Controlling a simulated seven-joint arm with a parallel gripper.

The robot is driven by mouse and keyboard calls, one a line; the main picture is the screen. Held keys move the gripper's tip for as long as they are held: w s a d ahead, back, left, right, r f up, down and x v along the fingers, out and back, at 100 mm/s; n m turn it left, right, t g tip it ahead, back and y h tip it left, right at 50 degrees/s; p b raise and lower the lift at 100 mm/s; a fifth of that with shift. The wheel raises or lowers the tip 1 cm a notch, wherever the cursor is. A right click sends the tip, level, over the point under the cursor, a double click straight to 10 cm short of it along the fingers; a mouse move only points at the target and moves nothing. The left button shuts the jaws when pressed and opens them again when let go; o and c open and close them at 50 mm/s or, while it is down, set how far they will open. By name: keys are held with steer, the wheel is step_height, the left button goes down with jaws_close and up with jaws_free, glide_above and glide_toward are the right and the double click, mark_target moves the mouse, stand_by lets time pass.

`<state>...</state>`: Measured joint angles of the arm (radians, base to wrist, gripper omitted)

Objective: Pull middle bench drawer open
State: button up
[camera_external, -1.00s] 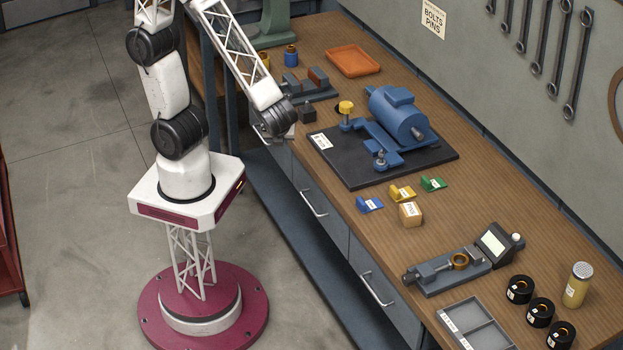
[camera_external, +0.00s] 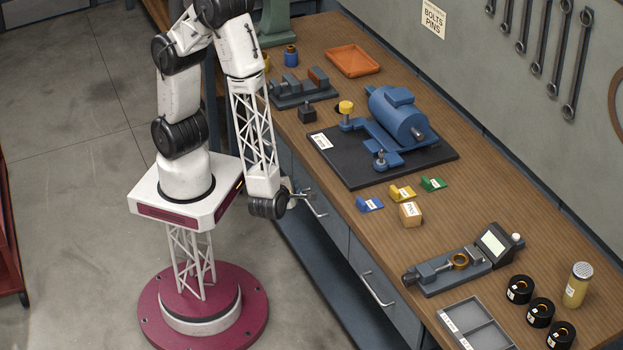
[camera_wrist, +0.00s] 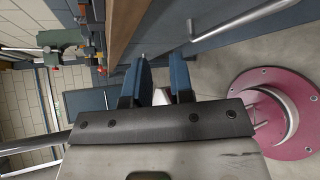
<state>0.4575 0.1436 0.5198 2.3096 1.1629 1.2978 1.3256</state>
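The bench drawer beside my gripper has a grey-blue front (camera_external: 321,190) and a silver bar handle (camera_external: 316,205). It looks flush with the bench. I take it for the middle one. My gripper (camera_external: 302,193) is at that handle's upper-left end in the external view. In the wrist view the two blue fingers (camera_wrist: 160,65) stand apart with nothing visible between them. A silver bar handle (camera_wrist: 245,18) runs from beside the right finger's tip toward the upper right, outside the gap. Contact cannot be told.
Another drawer handle (camera_external: 376,289) is farther right along the bench front. The wooden benchtop (camera_external: 330,100) carries a blue motor (camera_external: 398,115) on a black plate, a vise and small blocks. A lower blue shelf (camera_external: 310,250) runs below the drawers.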

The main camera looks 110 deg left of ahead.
mark_target(309, 204)
step_height(309, 204, down, 8)
steer(key=d+m+t, duration=0.3)
steer(key=m+t, duration=0.1)
steer(key=m, duration=0.5)
steer(key=shift+w+t, duration=0.3)
steer(key=shift+a, duration=0.15)
steer(key=shift+x, duration=3.75)
steer(key=shift+a+r, duration=0.1)
steer(key=shift+r, duration=0.1)
jaws_close()
